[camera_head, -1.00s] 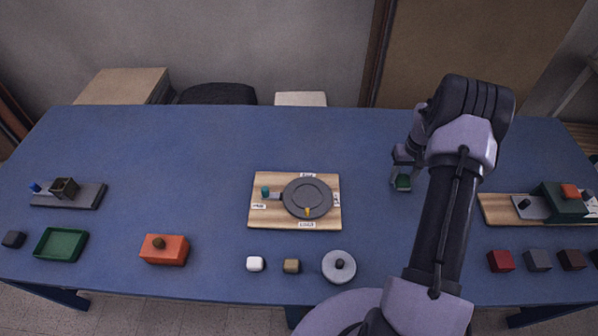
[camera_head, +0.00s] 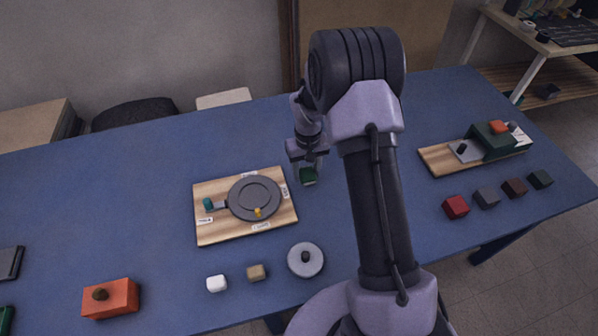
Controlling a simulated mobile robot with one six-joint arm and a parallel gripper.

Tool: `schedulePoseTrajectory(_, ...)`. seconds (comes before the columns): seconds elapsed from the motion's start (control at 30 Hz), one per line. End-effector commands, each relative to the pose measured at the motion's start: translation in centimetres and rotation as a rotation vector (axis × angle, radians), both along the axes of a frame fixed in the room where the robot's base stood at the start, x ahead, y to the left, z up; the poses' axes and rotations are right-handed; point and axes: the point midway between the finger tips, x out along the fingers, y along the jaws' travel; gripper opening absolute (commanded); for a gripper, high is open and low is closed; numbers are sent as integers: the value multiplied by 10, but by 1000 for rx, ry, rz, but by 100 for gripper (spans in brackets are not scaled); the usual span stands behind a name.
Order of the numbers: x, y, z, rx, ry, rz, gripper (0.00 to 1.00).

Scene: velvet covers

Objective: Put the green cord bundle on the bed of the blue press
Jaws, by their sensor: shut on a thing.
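My gripper (camera_head: 307,165) is shut on a small dark green block-like thing, which I take for the green cord bundle (camera_head: 309,177). It is held over the blue table, just right of the round grey plate's board. The arm hides part of the gripper. No blue press can be made out for sure. At the left edge, only the end of a dark grey base (camera_head: 10,263) shows; its upper parts are out of view.
A wooden board (camera_head: 215,233) bears a grey round plate (camera_head: 254,198). A white cube, tan cube, grey disc (camera_head: 305,260) and orange block (camera_head: 110,299) lie along the front. A board with a dark green device (camera_head: 492,140) and several small cubes stand right. The back table (camera_head: 130,165) is clear.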

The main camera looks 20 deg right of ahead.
Motion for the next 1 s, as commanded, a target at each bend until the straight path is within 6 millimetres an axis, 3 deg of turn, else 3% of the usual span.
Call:
schedulePoseTrajectory(0.1, 24, -3, -5, 0, 0, 0, 8)
schedulePoseTrajectory(0.2, 33, -4, -6, 0, 0, 0, 8)
schedulePoseTrajectory(0.4, 34, -4, -40, 1, 3, 0, 8)
schedulePoseTrajectory(0.77, 34, -4, -43, 0, 1, 0, 8)
schedulePoseTrajectory(0.8, 34, -4, -42, 0, 1, 0, 54)
schedulePoseTrajectory(0.87, 34, -4, -41, 0, 1, 0, 66)
schedulePoseTrajectory(1.0, 34, -4, -41, 0, 1, 0, 68)
